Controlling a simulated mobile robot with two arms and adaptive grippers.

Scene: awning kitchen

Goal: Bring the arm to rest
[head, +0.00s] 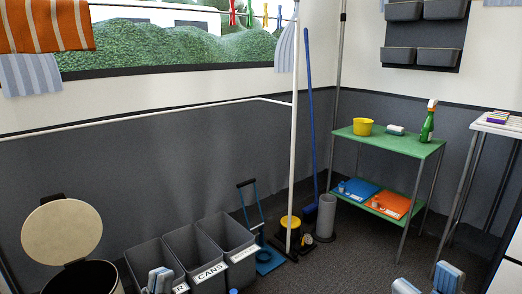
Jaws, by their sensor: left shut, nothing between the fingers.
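My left gripper (160,281) shows at the bottom edge of the head view, in front of the grey bins. Its two pale fingertips are together and nothing shows between them. My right gripper (427,282) shows at the bottom right, over the dark floor. Its two fingertips stand apart with a clear gap and nothing is seen in it. Both arms are mostly cut off by the lower edge.
Grey bins (237,235), one labelled CANS, stand beside an open-lidded round bin (62,232). A green shelf table (388,141) holds a yellow tub (363,127) and a spray bottle (428,125). A white pole (293,150) stands centrally. A white-topped table (490,124) is at right.

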